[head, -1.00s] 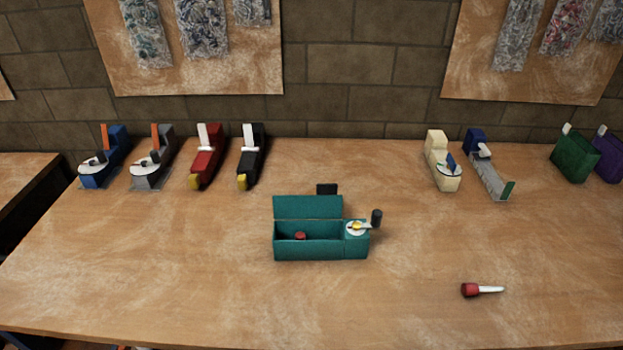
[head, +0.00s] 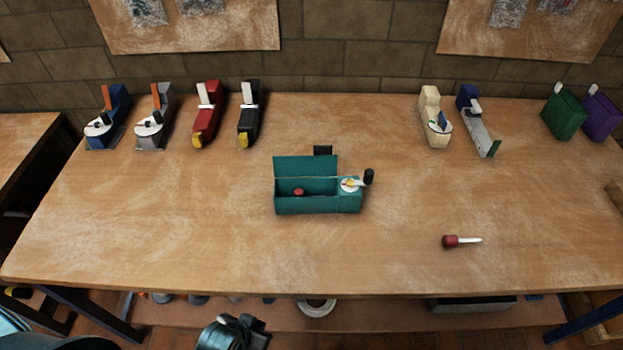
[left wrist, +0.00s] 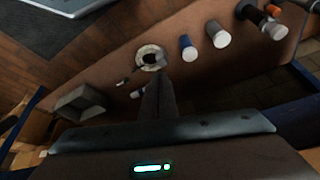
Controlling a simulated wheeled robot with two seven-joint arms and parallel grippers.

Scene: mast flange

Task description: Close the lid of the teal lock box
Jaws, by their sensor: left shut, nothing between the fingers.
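The teal lock box (head: 306,205) stands near the middle of the wooden table, with its lid (head: 306,167) open and raised at the back. A small red thing (head: 298,191) lies inside the box. A white dial with a black-knobbed handle (head: 351,184) sits on the box's right end. My left gripper (head: 246,332) is low at the bottom edge of the head view, in front of the table and well apart from the box. In the left wrist view its fingers (left wrist: 158,98) are together and empty. My right gripper is not in view.
The wooden table (head: 150,235) is clear around the box. A red-handled screwdriver-like tool (head: 460,241) lies at the right. Several coloured devices, including a red one (head: 207,115) and a cream one (head: 434,118), stand along the back. A lower shelf (head: 385,314) holds several items.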

